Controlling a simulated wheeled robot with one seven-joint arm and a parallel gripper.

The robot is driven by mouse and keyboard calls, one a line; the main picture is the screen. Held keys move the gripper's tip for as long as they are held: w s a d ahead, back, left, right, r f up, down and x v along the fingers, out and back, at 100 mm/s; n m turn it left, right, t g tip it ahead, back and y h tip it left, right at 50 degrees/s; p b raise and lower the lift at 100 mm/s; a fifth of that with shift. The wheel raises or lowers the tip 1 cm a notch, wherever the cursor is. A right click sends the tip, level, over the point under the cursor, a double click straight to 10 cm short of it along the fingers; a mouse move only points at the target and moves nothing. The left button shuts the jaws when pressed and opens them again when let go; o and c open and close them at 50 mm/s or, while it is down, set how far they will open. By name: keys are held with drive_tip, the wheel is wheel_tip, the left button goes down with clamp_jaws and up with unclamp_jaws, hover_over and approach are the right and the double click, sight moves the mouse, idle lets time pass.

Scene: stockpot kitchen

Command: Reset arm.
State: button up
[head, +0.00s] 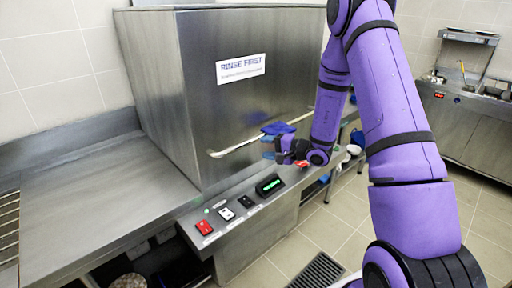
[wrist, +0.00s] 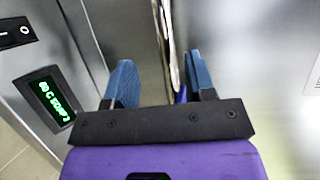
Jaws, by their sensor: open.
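My gripper (head: 274,142) is at the front of the steel dishwasher hood (head: 215,115), beside its long bar handle (head: 240,147). In the wrist view my gripper (wrist: 162,82) has its two blue fingers spread apart. The handle (wrist: 163,30) runs down the picture toward the gap between them. I cannot tell whether a finger touches it. Nothing is held. My purple arm reaches down from the upper right of the head view to the handle.
Below the handle is a control panel with a red switch (head: 205,227), a white switch (head: 226,213) and a lit green display (head: 269,185). A steel counter (head: 90,200) lies left. Tiled floor (head: 335,230) with a drain grate (head: 317,271) is open at right. A sink unit (head: 465,110) stands far right.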

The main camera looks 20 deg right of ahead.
drive_tip(key=shift+v, duration=0.75)
drive_tip(key=s+a+r+n+g, duration=0.4)
drive_tip(key=s+a+r+g, duration=0.15)
drive_tip(key=s+r, duration=0.3)
drive_tip(key=s+a+r+n+g, duration=0.45)
drive_tip(key=s+a+r, duration=0.2)
drive_tip(key=r, duration=0.35)
drive_tip(key=s+d+r+t+h, duration=0.1)
drive_tip(key=s+d+r+h, duration=0.1)
drive_tip(key=s, duration=0.4)
drive_tip(key=s+d+r+n+t+h, duration=0.1)
drive_tip(key=s+d+r+h, duration=0.1)
drive_tip(key=s+r+h, duration=0.2)
drive_tip(key=s+d+r+n+t+h, duration=0.1)
drive_tip(key=s+d+r+h, duration=0.2)
drive_tip(key=s, duration=0.6)
drive_tip(key=shift+s+r+h, duration=0.15)
drive_tip(key=shift+s+h, duration=0.1)
drive_tip(key=shift+h, duration=0.45)
